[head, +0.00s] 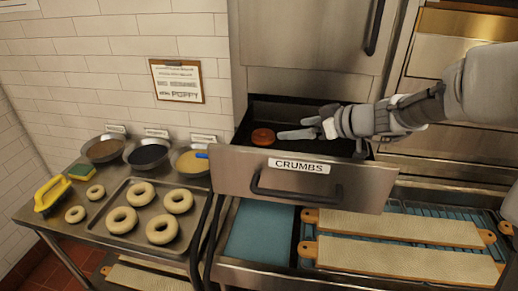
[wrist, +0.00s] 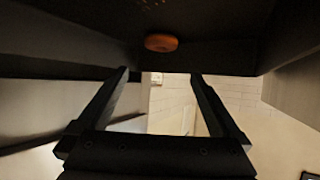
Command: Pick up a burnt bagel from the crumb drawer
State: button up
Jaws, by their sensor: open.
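The crumb drawer (head: 340,167) is pulled open below the steel oven front, with a "CRUMBS" label on its face. One brown burnt bagel (head: 263,137) lies inside on the dark floor, towards the left. My gripper (head: 280,134) reaches in from the right, its fingers pointing left at the bagel. In the wrist view the bagel (wrist: 161,43) shows beyond and above the fingertips, roughly between them. The fingers of my gripper (wrist: 160,76) are spread apart with nothing between them. Whether a fingertip touches the bagel is not clear.
Long boards (head: 400,229) lie below the drawer. The drawer's raised front edge and side walls surround the bagel.

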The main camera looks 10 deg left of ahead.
aim_at(267, 136)
jog(key=shift+f, duration=0.55)
jog(key=p+x, duration=0.3)
jog(key=x, duration=0.9)
jog(key=shift+a, duration=0.1)
jog(key=c, duration=1.1)
